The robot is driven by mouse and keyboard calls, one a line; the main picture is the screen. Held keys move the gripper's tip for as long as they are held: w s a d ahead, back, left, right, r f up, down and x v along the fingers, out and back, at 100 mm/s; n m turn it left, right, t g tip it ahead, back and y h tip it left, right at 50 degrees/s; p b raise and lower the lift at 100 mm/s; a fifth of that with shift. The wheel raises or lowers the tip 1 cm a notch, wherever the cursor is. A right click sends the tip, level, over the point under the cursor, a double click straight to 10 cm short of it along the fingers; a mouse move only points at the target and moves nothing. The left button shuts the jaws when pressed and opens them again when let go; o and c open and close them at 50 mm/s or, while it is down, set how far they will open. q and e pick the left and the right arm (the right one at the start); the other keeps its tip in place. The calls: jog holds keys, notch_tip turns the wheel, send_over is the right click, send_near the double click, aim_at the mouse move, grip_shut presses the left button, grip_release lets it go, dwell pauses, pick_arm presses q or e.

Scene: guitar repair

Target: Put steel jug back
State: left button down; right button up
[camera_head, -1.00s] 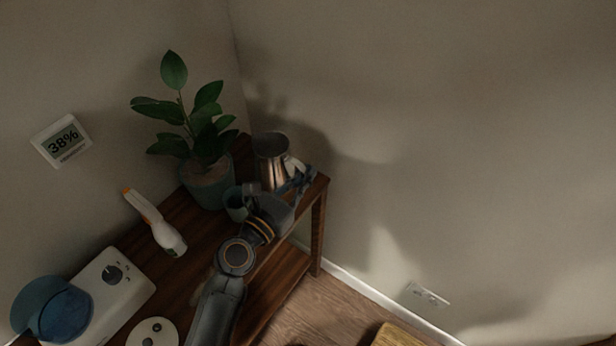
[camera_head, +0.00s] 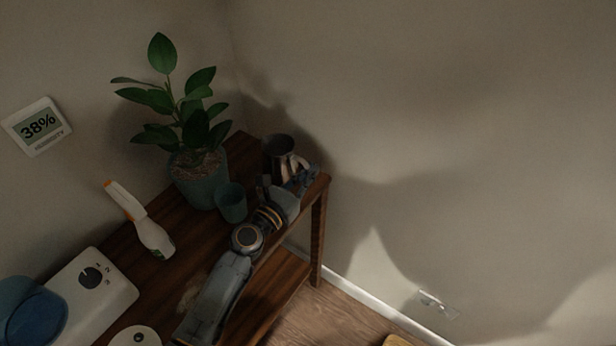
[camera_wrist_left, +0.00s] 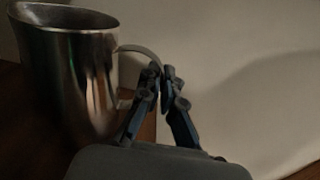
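The steel jug (camera_head: 279,158) stands at the far right end of the wooden shelf in the head view, beside the potted plant. In the left wrist view the jug (camera_wrist_left: 72,75) is large at the left, upright, with its curved handle toward the fingers. My left gripper (camera_head: 303,177) is at the jug's handle side. In the left wrist view its fingertips (camera_wrist_left: 166,80) are close together at the outer part of the handle and appear closed on it. My right gripper is not in view.
A teal cup (camera_head: 232,203) stands close beside my left arm, in front of the plant pot (camera_head: 200,183). The wall is behind.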

pick_arm(q)
jog(key=shift+r, duration=0.15)
jog(key=c, duration=1.5)
grip_release()
jog(key=shift+f, duration=0.2)
jog(key=shift+r, duration=0.25)
jog(key=v, duration=1)
jog(key=shift+s+a+f+b, duration=0.15)
jog(key=shift+s+f+b, duration=0.15)
jog(key=shift+b, duration=0.05)
jog(key=shift+s+a+r, duration=0.15)
jog(key=shift+s+a, duration=0.2)
jog(key=shift+s, duration=0.25)
